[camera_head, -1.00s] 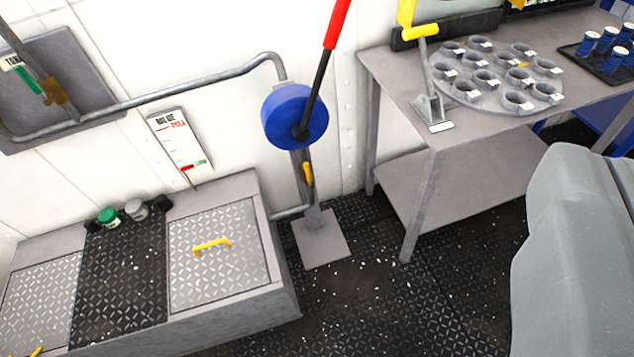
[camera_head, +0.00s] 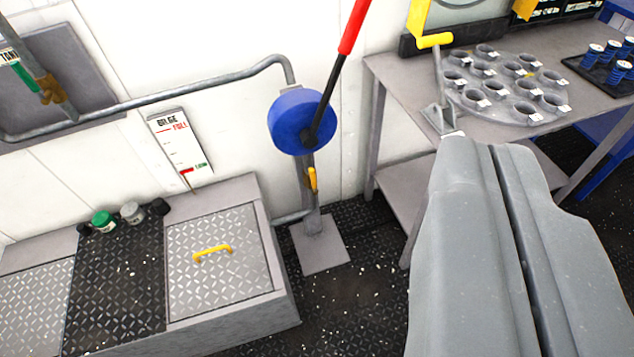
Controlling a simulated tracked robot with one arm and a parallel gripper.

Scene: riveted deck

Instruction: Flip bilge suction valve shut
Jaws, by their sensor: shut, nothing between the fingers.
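A blue round hand pump (camera_head: 298,121) with a red-gripped lever (camera_head: 353,27) is on the pipework by the white wall. Below it, a small yellow lever (camera_head: 313,180) lies roughly along the upright pipe. At the upper left, a brass valve (camera_head: 50,90) with a green handle (camera_head: 22,75) sits on a pipe beside a partly cut-off tag starting "TAN". No label shows on the yellow lever, so I cannot tell for certain which is the bilge suction valve. My gripper (camera_head: 496,148) is large and grey at the lower right, its fingers together, apart from both valves.
A grey bench (camera_head: 392,72) with a round cup rack (camera_head: 505,85) stands at the right, partly hidden by my gripper. A low box with a yellow-handled hatch (camera_head: 220,275) is at the lower left. A bilge gauge (camera_head: 178,142) hangs above it. Dark floor (camera_head: 350,300) lies clear between.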

